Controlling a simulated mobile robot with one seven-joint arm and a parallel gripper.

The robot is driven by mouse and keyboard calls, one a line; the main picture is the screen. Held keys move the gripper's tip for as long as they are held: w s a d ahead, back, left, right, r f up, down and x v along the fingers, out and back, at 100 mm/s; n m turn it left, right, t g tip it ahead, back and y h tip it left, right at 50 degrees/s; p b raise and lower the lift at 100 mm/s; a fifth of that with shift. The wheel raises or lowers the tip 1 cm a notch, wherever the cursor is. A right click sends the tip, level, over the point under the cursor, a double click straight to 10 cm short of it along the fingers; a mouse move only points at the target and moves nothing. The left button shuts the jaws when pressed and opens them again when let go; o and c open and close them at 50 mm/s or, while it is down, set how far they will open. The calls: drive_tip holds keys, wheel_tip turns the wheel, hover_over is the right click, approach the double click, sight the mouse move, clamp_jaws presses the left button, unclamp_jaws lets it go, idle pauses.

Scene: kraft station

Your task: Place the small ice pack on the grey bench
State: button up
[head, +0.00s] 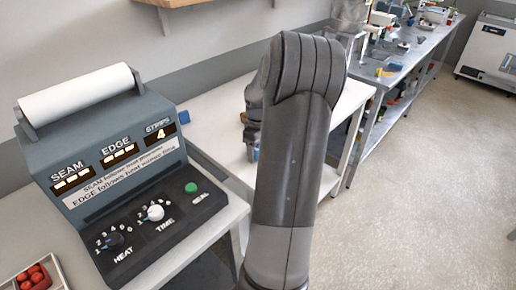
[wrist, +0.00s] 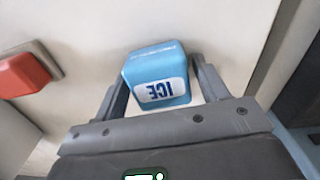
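The small ice pack (wrist: 160,60) is a light-blue block with a white ICE label, which appears upside down in the wrist view. It sits between the two fingers of my gripper (wrist: 160,85), which appear to press on its sides near their tips. A pale surface lies behind it, and I cannot tell whether the pack touches it. In the head view my arm hides most of the gripper; a bit of blue (head: 253,154) shows beside it. A long grey bench (head: 412,62) runs along the wall at the back right.
A sealing machine (head: 120,160) with dials and a white roll stands at the left. A tray of red items (head: 34,277) is at the lower left. A red block (wrist: 24,75) shows in the wrist view. Tools crowd the back bench. The floor (head: 430,180) at right is clear.

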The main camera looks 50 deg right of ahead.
drive_tip(key=shift+o, duration=0.5)
drive_tip(key=r, duration=1.1)
drive_tip(key=shift+d, duration=0.25)
drive_tip(key=a+r+t+h, duration=0.1)
drive_tip(key=a+r, duration=0.3)
drive_tip(key=a, duration=0.7)
drive_tip(key=a+r+t+h, duration=0.1)
drive_tip(key=a+r, duration=0.3)
drive_tip(key=a, duration=0.7)
drive_tip(key=s+a+m+t+y, duration=0.1)
drive_tip(key=s+a+t, duration=0.2)
drive_tip(key=s+a, duration=1)
drive_tip(key=a, duration=0.4)
drive_tip(key=shift+s+m+y, duration=0.15)
drive_tip(key=shift+m+y, duration=0.25)
drive_tip(key=shift+o, duration=0.5)
drive_tip(key=shift+s+a+f+t, duration=0.15)
drive_tip(key=shift+s+a+t, duration=0.15)
drive_tip(key=shift+s, duration=0.1)
